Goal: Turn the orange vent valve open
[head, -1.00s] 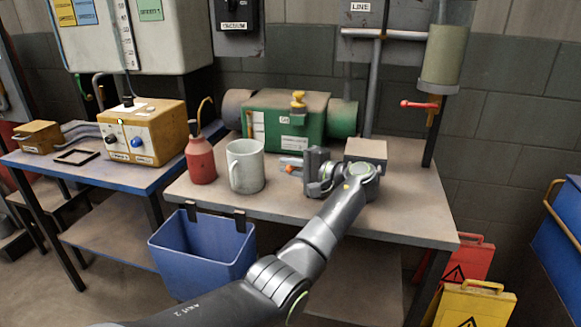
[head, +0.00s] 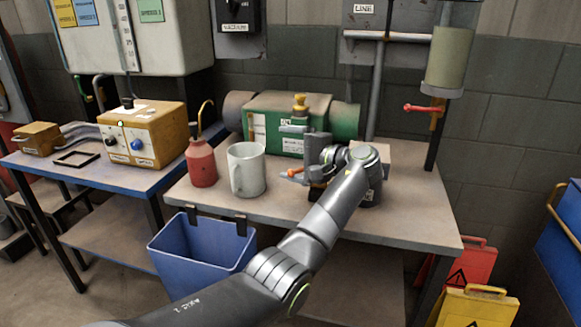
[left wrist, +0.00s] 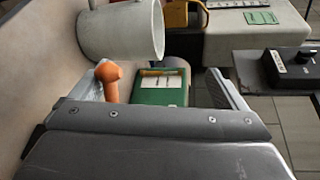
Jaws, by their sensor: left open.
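The orange vent valve (head: 293,172) shows as a small orange handle low in front of the green pump body (head: 255,125). Its mount is hidden. In the left wrist view it is an upright orange knob (left wrist: 112,82) close beside the left-hand finger. My left gripper (head: 295,150) is open, with one finger high against the pump front and the other low by the orange handle. In the left wrist view, the gripper (left wrist: 168,85) has its fingers wide apart, with the green pump's label between them. I cannot tell whether a finger touches the knob. My right gripper is not in view.
A grey mug (head: 247,170) and a red oil can (head: 201,163) stand left of the gripper. A yellow valve (head: 300,105) tops the pump. A grey box (head: 375,152) sits behind my wrist. A blue bin (head: 200,245) hangs at the table front. The table's right side is clear.

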